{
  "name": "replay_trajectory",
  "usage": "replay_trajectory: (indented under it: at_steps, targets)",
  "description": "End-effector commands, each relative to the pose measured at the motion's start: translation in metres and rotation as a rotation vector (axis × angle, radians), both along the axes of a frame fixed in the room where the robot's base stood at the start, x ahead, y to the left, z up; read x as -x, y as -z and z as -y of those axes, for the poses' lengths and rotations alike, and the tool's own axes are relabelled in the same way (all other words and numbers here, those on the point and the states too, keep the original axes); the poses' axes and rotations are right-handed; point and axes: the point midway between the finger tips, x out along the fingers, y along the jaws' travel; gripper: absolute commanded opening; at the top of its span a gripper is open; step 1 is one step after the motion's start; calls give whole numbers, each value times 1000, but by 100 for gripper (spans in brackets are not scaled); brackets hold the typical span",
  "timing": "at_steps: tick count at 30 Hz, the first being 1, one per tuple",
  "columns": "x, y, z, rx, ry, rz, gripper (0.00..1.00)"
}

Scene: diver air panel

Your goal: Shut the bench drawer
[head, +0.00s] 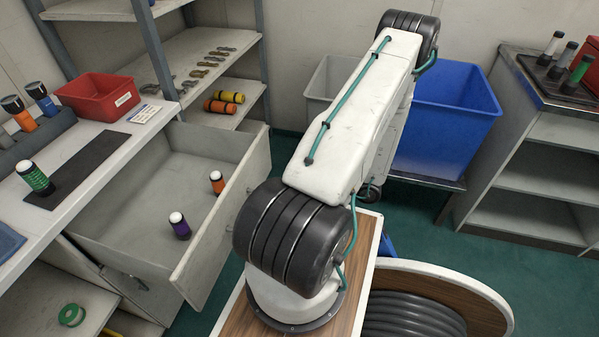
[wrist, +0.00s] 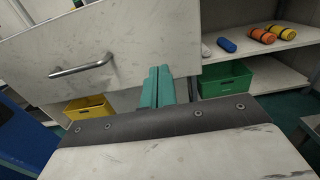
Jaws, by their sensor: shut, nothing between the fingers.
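The bench drawer stands pulled out from under the bench in the head view, its pale front panel (head: 217,228) angled toward my arm. In the wrist view the drawer front (wrist: 130,40) fills the upper left, with a metal bar handle (wrist: 82,66). My gripper (wrist: 158,72) is shut and empty, its teal fingers together. The fingertips overlap the lower right part of the drawer front; I cannot tell whether they touch it. In the head view my arm hides the gripper.
The bench top holds a red bin (head: 98,97), a dark mat (head: 85,165) and a green bottle (head: 35,178). A blue tub (head: 445,120) stands behind my arm. In the wrist view a green crate (wrist: 226,80) and a yellow crate (wrist: 88,107) sit low beyond the drawer.

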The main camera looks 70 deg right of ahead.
Motion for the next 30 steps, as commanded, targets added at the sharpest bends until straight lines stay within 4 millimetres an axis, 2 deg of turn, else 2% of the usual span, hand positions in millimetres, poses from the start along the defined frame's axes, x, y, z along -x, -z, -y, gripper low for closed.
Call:
replay_trajectory:
  at_steps: [1, 9, 15, 21, 30]
  targets:
    - [-12, 0, -2, 0, -6, 0, 0]
    - [-70, 0, -7, 1, -9, 0, 0]
    - [-99, 0, -8, 2, -6, -1, 0]
    - [-111, 0, -9, 1, -4, -1, 0]
    - [-111, 0, -9, 1, -3, -1, 0]
